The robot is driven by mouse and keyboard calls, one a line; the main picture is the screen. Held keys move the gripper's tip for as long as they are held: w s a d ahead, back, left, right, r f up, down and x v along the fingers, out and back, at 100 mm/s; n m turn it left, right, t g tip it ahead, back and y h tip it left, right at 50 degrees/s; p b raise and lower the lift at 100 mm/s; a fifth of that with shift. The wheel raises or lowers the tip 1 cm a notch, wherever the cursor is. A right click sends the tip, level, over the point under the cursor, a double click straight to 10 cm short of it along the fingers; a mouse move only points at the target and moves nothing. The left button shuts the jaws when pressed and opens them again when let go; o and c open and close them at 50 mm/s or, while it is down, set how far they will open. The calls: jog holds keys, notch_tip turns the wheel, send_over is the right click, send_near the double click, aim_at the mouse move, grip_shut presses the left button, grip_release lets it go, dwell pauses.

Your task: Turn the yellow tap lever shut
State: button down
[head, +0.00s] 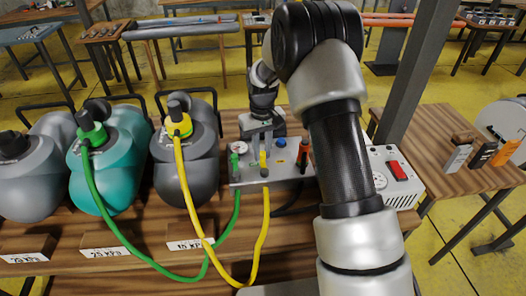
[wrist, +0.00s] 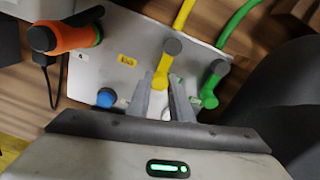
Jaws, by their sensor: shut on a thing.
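The yellow tap lever (head: 263,159) stands on the front of a silver panel (head: 280,174). In the wrist view, the yellow lever (wrist: 162,70) has a dark round cap at its far end and points roughly toward the yellow hose. My gripper (head: 263,138) is over the panel from behind, fingers down. In the wrist view, the two grey fingers of my gripper (wrist: 168,92) flank the near end of the lever, shut on it. The fingers partly hide the lever's base.
A green tap lever (wrist: 213,82) is close beside the right finger. A blue knob (wrist: 106,97) and an orange-handled tool (wrist: 66,38) are on the other side. The yellow hose (head: 183,190) and green hose (head: 100,205) run to bulky containers. A white box (head: 395,175) stands right.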

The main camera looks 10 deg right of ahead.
aim_at(262, 153)
jog(key=c, duration=1.6)
grip_release()
jog(key=shift+r, duration=0.1)
notch_tip(262, 153, up, 17)
jog(key=shift+r+p, duration=0.15)
jog(key=shift+p, duration=0.35)
